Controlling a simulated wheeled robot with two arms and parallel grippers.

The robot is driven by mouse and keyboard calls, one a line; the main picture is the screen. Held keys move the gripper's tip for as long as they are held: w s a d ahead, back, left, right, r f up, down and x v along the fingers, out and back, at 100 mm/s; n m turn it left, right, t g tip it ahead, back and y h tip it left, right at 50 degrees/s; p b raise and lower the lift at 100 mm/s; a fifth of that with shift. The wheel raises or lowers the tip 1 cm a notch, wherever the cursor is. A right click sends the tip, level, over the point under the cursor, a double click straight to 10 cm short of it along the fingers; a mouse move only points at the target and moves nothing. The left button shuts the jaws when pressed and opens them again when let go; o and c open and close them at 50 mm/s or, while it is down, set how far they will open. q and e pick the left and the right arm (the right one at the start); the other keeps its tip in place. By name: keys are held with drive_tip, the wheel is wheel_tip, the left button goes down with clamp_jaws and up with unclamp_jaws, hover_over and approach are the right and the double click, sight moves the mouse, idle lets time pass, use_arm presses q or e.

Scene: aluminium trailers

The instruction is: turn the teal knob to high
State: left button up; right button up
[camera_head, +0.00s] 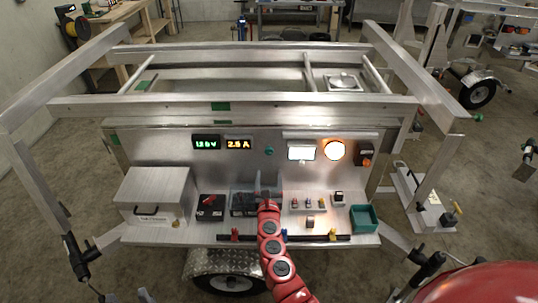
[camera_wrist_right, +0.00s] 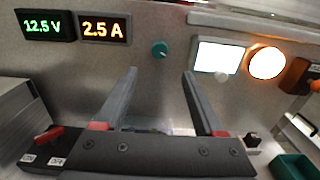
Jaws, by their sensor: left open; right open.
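The teal knob (camera_head: 269,151) is on the upright metal panel, right of the two lit displays. In the right wrist view the teal knob (camera_wrist_right: 160,50) is small and round; its setting and any labels are too small to read. My right gripper (camera_head: 267,185) is in front of the panel, below the knob in the head view. In the right wrist view my right gripper (camera_wrist_right: 160,75) is open and empty, with its fingers apart and the knob showing above the gap between their tips. I cannot see contact with the knob. My left gripper is not in view.
The displays read 12.5 V (camera_wrist_right: 46,25) and 2.5 A (camera_wrist_right: 104,28). A lit white panel (camera_head: 301,153) and a round orange lamp (camera_head: 334,150) are right of the knob. The shelf below holds a metal box (camera_head: 155,190), a red switch (camera_head: 210,202) and a teal bin (camera_head: 365,218).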

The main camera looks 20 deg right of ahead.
sight(269, 153)
drive_tip(key=b+x, duration=0.2)
drive_tip(key=x, duration=0.3)
drive_tip(key=b+x, duration=0.2)
drive_tip(key=x, duration=0.3)
drive_tip(key=shift+w+f, duration=0.15)
drive_tip(key=shift+f, duration=0.1)
drive_tip(key=shift+w+d+r, duration=0.2)
drive_tip(key=shift+w, duration=0.35)
clamp_jaws()
